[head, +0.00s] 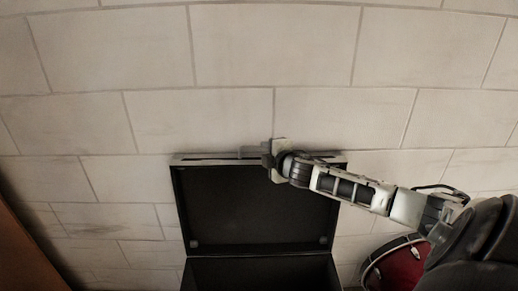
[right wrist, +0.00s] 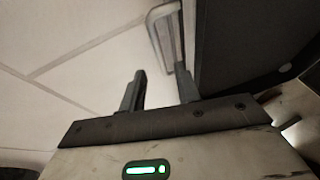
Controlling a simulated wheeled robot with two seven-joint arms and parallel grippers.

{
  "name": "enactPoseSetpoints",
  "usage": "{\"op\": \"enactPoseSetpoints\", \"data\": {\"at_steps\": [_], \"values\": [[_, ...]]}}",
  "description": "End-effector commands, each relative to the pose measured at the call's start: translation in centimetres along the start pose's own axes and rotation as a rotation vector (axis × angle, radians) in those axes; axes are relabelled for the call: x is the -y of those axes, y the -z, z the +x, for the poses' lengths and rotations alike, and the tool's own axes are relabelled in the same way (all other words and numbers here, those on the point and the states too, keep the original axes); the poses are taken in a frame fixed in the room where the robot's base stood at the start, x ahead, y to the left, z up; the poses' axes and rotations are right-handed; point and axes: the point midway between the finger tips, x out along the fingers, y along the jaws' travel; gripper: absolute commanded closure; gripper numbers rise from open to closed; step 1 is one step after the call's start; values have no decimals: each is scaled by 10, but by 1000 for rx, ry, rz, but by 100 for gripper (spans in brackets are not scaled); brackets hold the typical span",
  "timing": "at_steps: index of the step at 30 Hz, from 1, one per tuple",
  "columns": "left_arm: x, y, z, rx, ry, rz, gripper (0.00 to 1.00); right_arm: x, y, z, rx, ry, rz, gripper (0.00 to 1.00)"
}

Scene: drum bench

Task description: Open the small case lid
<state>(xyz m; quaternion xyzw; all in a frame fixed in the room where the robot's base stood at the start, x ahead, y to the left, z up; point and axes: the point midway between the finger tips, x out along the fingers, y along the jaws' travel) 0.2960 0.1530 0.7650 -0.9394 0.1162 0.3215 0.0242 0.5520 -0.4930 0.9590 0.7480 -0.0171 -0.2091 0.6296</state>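The small case (head: 260,273) stands open at the bottom middle of the head view, and its dark interior shows. Its lid (head: 255,205) is raised, with the inner face towards me and the top edge against the tiled background. My right gripper (head: 252,153) is at the lid's top edge, pointing left. In the right wrist view my right gripper (right wrist: 160,90) has its two fingers apart. A grey handle loop (right wrist: 155,32) on the dark lid (right wrist: 235,45) reaches down close to the right-hand finger; I cannot tell whether they touch. My left gripper is not in view.
A red drum (head: 397,265) with a pale rim is at the lower right, beside the case and under my right arm. A brown panel (head: 25,250) is at the lower left edge. The light tiled surface (head: 100,120) is clear left of the case.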

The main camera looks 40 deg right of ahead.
Motion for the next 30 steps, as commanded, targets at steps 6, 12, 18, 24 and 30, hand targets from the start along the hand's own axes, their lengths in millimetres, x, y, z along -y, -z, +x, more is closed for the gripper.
{"op": "enactPoseSetpoints", "data": {"at_steps": [6, 12, 18, 24, 30], "values": [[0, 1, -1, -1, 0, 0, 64, -2, 2, 37, -1, -2, 4, 68], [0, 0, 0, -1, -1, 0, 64, 0, 1, 55, -1, -1, 2, 68], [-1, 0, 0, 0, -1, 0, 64, 0, 1, 60, -2, 1, 0, 68], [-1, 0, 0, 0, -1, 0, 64, 0, 1, 60, -2, 1, 0, 68], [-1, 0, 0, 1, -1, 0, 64, 0, 1, 60, -2, 0, 0, 100]]}}
